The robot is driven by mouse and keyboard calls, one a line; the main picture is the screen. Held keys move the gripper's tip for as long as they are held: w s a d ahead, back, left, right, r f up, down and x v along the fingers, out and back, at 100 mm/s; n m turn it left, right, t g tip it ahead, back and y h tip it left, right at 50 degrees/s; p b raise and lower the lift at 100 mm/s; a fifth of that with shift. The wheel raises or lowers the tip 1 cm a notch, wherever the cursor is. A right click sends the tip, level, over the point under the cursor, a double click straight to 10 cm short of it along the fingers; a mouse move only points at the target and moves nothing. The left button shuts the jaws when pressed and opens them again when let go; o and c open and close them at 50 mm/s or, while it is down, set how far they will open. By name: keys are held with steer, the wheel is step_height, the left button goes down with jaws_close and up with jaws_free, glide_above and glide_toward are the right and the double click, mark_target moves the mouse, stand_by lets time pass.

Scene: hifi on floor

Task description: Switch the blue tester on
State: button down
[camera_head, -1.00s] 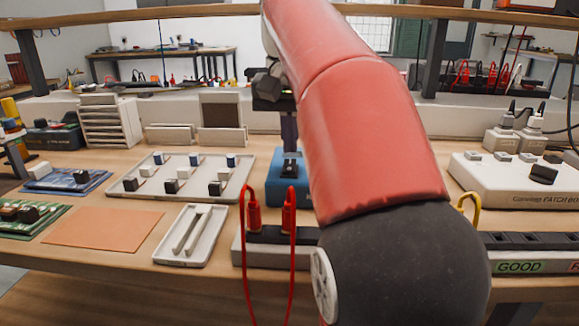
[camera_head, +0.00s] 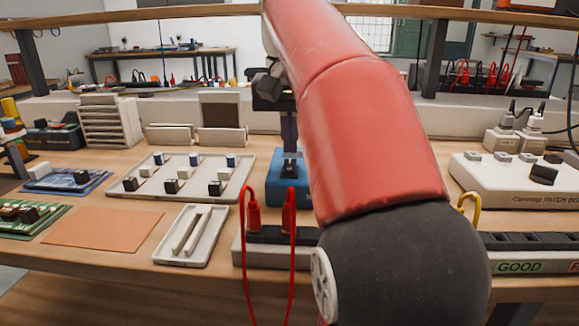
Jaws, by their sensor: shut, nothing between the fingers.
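The blue tester (camera_head: 283,194) stands on the wooden bench in the middle of the view. Its right side is hidden behind my red arm. My gripper (camera_head: 290,155) is shut and empty, pointing down over the top of the tester. Its tips are at or just above a small dark part (camera_head: 290,168) on the tester's top, likely its switch. I cannot tell whether they touch, or which way the switch is set.
A grey holder (camera_head: 243,252) with red leads stands in front of the tester. To the left are a tray of small components (camera_head: 125,187), a white tray with tweezers (camera_head: 205,222) and an orange mat (camera_head: 85,229). A white patch box (camera_head: 480,180) stands at right.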

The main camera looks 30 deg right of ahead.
mark_target(290, 161)
steer(key=shift+f+b, duration=0.65)
steer(key=shift+f, duration=0.3)
stand_by(0.6)
steer(key=shift+r, duration=0.1)
step_height(290, 161, up, 5)
steer(key=p, duration=0.5)
steer(key=shift+r+p, duration=0.1)
steer(key=shift+p, duration=0.2)
steer(key=shift+r+b, duration=0.3)
steer(key=shift+r, duration=0.55)
